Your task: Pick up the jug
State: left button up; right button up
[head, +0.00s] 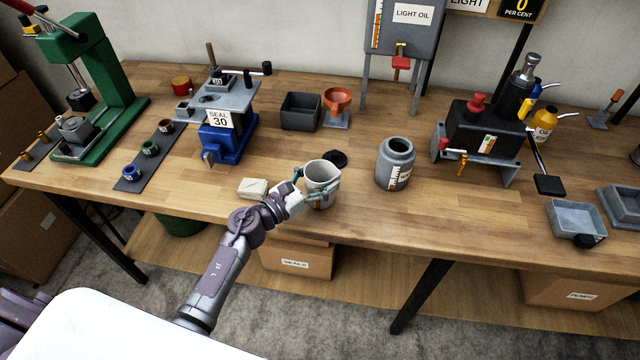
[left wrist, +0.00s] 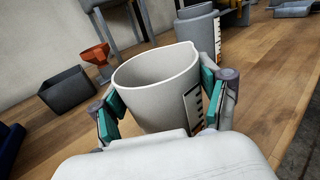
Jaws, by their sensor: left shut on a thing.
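The jug (head: 321,179) is a light grey open vessel with a dark scale label on its side. It is near the front edge of the wooden workbench in the head view. In the left wrist view the jug (left wrist: 158,92) stands upright between the teal finger pads, with its open rim facing up. My left gripper (head: 315,190) is shut on the jug, with one finger on each side of it; the gripper also shows in the left wrist view (left wrist: 160,108). I cannot tell whether the jug's base touches the bench. My right gripper is not in view.
A grey canister (head: 394,166) stands to the right of the jug. A black lid (head: 335,159) lies behind it and a pale folded cloth (head: 253,188) to its left. A dark bin (head: 300,111) and an orange funnel (head: 337,99) stand farther back.

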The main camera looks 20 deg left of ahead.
pick_arm(q)
notch_tip(320, 180, up, 10)
jog(key=p, duration=0.3)
jog(key=shift+p, duration=0.35)
